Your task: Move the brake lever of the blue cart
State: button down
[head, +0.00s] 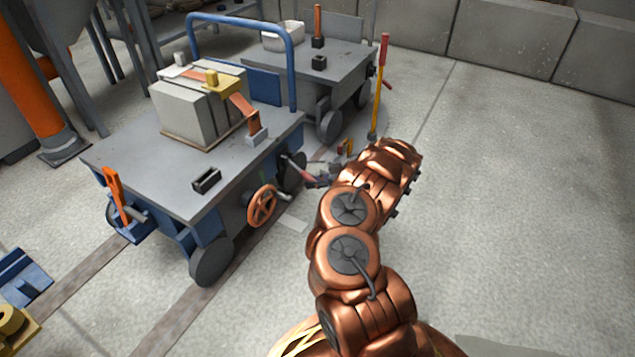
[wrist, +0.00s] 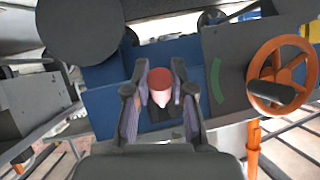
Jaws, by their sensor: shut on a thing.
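The blue cart (head: 140,180) stands at the left centre, with a grey deck and a blue push bar. Its brake lever (wrist: 160,86), with a round red end and a paler shaft, points toward the wrist camera. My gripper (wrist: 160,100) has one finger on each side of the lever's end and is shut on it. In the head view my gripper (head: 316,180) is at the cart's near side, right of the orange handwheel (head: 262,205).
The handwheel also shows close by on the right in the wrist view (wrist: 282,76). A green arc (wrist: 215,80) marks the plate beside the lever. A grey block (head: 198,112) sits on the deck. A second cart (head: 335,65) stands behind. The floor at right is clear.

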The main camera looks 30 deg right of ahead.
jog(key=shift+w, duration=0.1)
jog(key=c, duration=1)
grip_release()
jog(key=shift+o, duration=0.2)
jog(key=v, duration=1.2)
jog(key=shift+f, duration=0.1)
